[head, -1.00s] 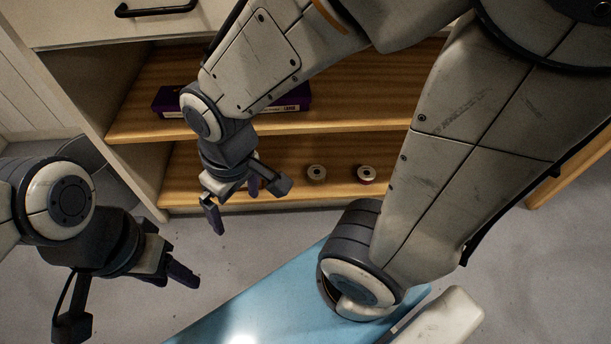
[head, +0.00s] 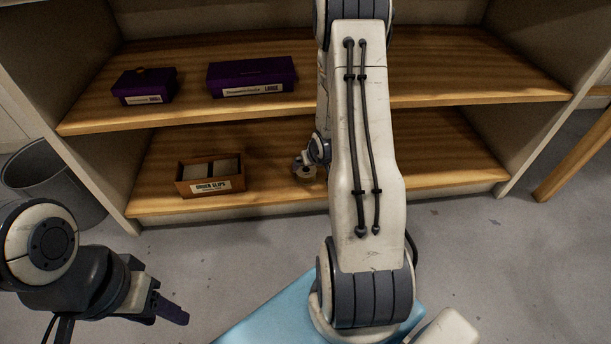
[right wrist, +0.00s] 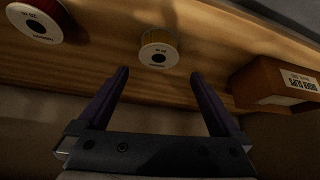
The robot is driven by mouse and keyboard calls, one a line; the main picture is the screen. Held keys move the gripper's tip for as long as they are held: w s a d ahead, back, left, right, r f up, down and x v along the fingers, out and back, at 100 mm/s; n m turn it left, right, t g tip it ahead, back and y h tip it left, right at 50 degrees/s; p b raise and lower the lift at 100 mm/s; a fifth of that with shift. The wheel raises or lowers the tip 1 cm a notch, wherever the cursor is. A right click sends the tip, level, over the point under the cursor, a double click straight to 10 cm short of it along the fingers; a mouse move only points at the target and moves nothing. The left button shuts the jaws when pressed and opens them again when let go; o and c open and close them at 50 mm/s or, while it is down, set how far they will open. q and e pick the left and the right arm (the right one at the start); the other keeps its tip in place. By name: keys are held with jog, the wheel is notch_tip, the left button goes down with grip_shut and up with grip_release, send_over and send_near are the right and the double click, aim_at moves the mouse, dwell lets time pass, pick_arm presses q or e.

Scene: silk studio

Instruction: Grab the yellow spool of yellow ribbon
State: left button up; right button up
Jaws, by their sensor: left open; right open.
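The yellow spool (right wrist: 158,48) shows in the right wrist view, standing on a wooden shelf, its white label face with a dark hole turned to the camera. My right gripper (right wrist: 160,78) is open and empty, its two dark fingers pointing at the spool, which lies just beyond and between the tips. In the head view my right arm covers most of the right gripper and the spool's surroundings, so I cannot tell the spool apart there.
A red spool (right wrist: 34,18) stands to the left in the right wrist view. Purple boxes (head: 252,76) sit on the upper shelf (head: 480,89), above the reach. A grey bin (head: 50,180) stands at the left.

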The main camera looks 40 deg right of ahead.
aim_at(306, 169)
jog(key=b+x, duration=0.2)
jog(key=x, duration=0.2)
jog(key=b+x, duration=0.4)
jog(key=shift+s+f, duration=0.15)
jog(key=shift+s, duration=0.05)
jog(key=shift+w+d+f+b, duration=0.15)
jog(key=shift+w+f+b, duration=0.2)
jog(key=shift+b, duration=0.15)
jog(key=shift+r, duration=0.1)
jog(key=c, duration=1.2)
jog(key=shift+o, duration=0.2)
jog(key=shift+r, duration=0.1)
